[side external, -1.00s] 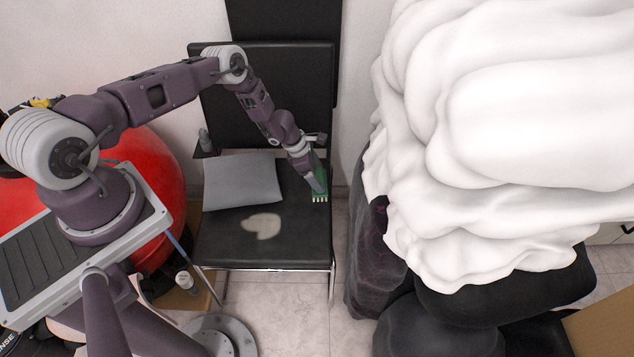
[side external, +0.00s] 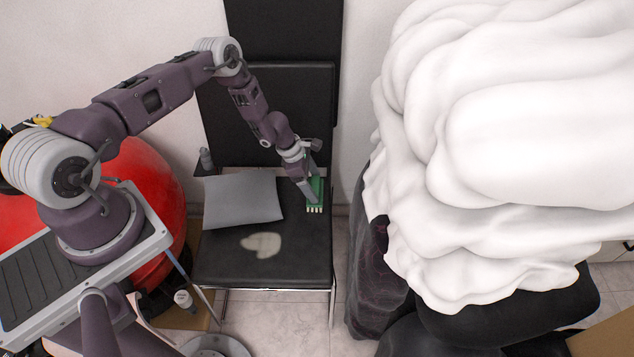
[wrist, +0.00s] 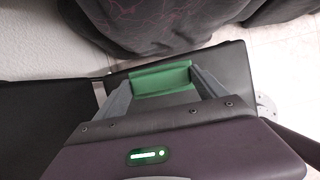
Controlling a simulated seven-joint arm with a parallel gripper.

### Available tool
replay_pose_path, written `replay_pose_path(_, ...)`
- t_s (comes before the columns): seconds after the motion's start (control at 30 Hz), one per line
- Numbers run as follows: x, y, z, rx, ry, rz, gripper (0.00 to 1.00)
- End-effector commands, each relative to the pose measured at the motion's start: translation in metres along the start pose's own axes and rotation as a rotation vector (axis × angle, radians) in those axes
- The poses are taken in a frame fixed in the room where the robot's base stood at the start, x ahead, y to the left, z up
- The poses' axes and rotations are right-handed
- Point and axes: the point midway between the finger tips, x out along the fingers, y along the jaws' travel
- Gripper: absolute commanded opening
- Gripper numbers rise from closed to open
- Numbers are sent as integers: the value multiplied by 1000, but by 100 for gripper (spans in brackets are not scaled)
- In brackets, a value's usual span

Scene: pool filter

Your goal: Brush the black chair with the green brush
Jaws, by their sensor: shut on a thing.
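The black chair (side external: 292,262) stands against the wall with its seat toward the camera. A pale patch (side external: 261,245) marks the front middle of the seat. My gripper (side external: 310,194) is shut on the green brush (side external: 316,189) over the right side of the seat. The brush's pale bristles point down at the seat; I cannot tell whether they touch it. In the wrist view, the green brush (wrist: 161,79) sits between the two grey fingers of my gripper (wrist: 163,87), and the black seat (wrist: 225,62) lies beyond.
A grey cushion (side external: 243,199) lies on the left rear of the seat. A large white and dark draped pile (side external: 480,150) stands close on the right. A red round object (side external: 140,210) is at the left. The front right of the seat is clear.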

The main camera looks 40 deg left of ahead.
Motion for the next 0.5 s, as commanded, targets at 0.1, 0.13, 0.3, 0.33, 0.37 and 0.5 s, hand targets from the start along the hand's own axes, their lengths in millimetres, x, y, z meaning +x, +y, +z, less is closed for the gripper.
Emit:
replay_pose_path(0.1, -3, -2, -12, 85, 2, -34, 49)
replay_pose_path(0.13, -4, -3, -16, 111, 2, -46, 49)
replay_pose_path(0.3, -14, -16, -49, 352, 7, -148, 49)
replay_pose_path(0.33, -16, -20, -56, 397, 8, -168, 49)
replay_pose_path(0.37, -18, -23, -64, 452, 8, -191, 49)
replay_pose_path(0.5, -36, -50, -112, 756, 1, -319, 49)
